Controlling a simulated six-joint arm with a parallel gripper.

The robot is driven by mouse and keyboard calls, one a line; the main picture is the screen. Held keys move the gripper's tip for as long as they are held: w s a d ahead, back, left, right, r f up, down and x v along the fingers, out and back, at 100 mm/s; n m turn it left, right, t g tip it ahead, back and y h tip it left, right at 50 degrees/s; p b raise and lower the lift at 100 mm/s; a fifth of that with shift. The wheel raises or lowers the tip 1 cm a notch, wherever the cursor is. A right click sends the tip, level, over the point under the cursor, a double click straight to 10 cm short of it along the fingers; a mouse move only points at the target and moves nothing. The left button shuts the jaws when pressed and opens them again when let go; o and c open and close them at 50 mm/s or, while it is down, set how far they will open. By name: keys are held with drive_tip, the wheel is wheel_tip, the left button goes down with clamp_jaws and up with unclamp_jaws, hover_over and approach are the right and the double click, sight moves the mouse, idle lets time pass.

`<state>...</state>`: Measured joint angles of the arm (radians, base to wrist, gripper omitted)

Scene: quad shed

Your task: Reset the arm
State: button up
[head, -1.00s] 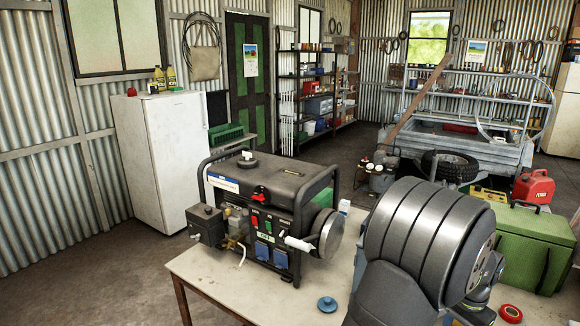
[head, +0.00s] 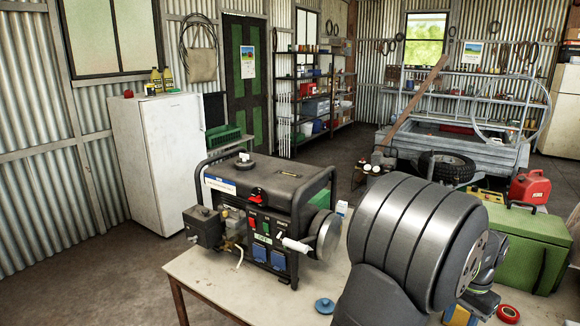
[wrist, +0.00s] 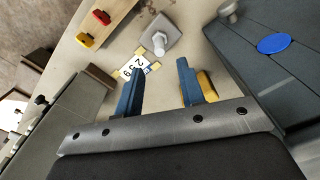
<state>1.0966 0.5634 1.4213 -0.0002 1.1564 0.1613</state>
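My gripper (wrist: 160,75) shows in the wrist view with its two blue fingers spread apart. Nothing is between them but bare bench top. In the head view my arm fills the lower right and hides part of the bench (head: 225,290); the fingers cannot be made out there. In the wrist view, a grey square plate with a bolt-like post (wrist: 160,42) and a numbered white and yellow tag (wrist: 136,67) lie beyond the fingertips. A yellow thing (wrist: 207,86) is partly hidden behind the right finger.
A black generator (head: 268,205) stands on the bench, with a blue cap (head: 325,305) in front. A green box (head: 522,245), a red fuel can (head: 530,187) and a red ring (head: 508,313) are at right. A dark box with a blue disc (wrist: 274,44) is right of my gripper.

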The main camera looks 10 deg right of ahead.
wheel_tip(320, 180, down, 9)
drive_tip(key=shift+r, duration=0.1)
drive_tip(key=r, duration=0.4)
drive_tip(key=shift+s+r, duration=0.25)
drive_tip(key=shift+r, duration=0.1)
drive_tip(key=s+r, duration=0.7)
drive_tip(key=s, duration=0.5)
drive_tip(key=w+a+f+m, duration=0.1)
drive_tip(key=w+a+f, duration=0.2)
drive_tip(key=w+a, duration=0.35)
drive_tip(key=w+a+f+m, duration=0.1)
drive_tip(key=w+a+f, duration=0.2)
drive_tip(key=a, duration=0.6)
drive_tip(key=w+a+f, duration=0.1)
drive_tip(key=w+f, duration=0.1)
drive_tip(key=w, duration=0.1)
drive_tip(key=w+a+f, duration=0.1)
drive_tip(key=w+f, duration=0.1)
drive_tip(key=w, duration=0.2)
drive_tip(key=w+a+f, duration=0.2)
drive_tip(key=w, duration=0.1)
drive_tip(key=shift+w, duration=0.15)
drive_tip(key=shift+w+a+f, duration=0.15)
drive_tip(key=shift+w+f, duration=0.35)
drive_tip(key=shift+w, duration=0.1)
